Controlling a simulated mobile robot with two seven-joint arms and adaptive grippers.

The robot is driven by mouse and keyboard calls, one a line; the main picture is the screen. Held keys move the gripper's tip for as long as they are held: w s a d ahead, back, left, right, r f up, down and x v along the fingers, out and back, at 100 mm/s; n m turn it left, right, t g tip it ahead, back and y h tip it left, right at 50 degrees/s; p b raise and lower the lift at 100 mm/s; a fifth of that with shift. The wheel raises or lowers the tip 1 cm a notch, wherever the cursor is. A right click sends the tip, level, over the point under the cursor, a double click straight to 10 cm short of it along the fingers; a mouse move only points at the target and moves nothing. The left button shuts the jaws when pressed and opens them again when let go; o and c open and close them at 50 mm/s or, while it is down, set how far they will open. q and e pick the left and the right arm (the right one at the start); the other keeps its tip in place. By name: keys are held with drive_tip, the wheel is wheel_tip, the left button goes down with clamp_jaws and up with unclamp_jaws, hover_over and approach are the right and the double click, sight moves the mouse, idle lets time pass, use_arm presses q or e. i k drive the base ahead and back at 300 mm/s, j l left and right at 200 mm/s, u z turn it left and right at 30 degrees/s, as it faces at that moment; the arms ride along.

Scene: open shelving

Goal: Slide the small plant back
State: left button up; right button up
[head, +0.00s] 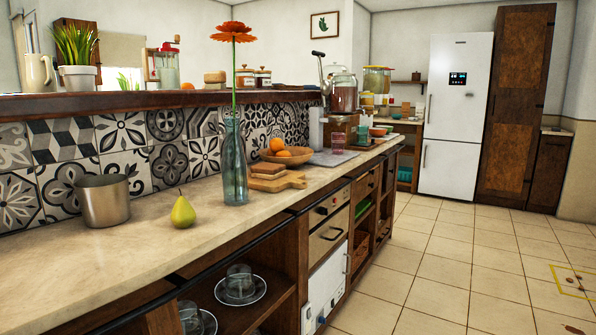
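A small green plant (75,45) in a white pot (78,80) stands upright on the raised wooden ledge (160,99) at the upper left. The pot appears close to the ledge's front edge. It stands between a cream pitcher (38,72) on its left and a blender (166,68) farther right. Some other green leaves (124,82) show farther back, mostly hidden behind the ledge. Neither of my grippers is in view.
Below the ledge, the counter (90,265) holds a metal pot (105,200), a pear (183,212), a glass vase (235,165) with an orange flower, and a cutting board (285,182). Open shelves with glass cups lie underneath.

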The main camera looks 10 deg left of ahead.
sight(76, 73)
drive_tip(key=u, duration=1.5)
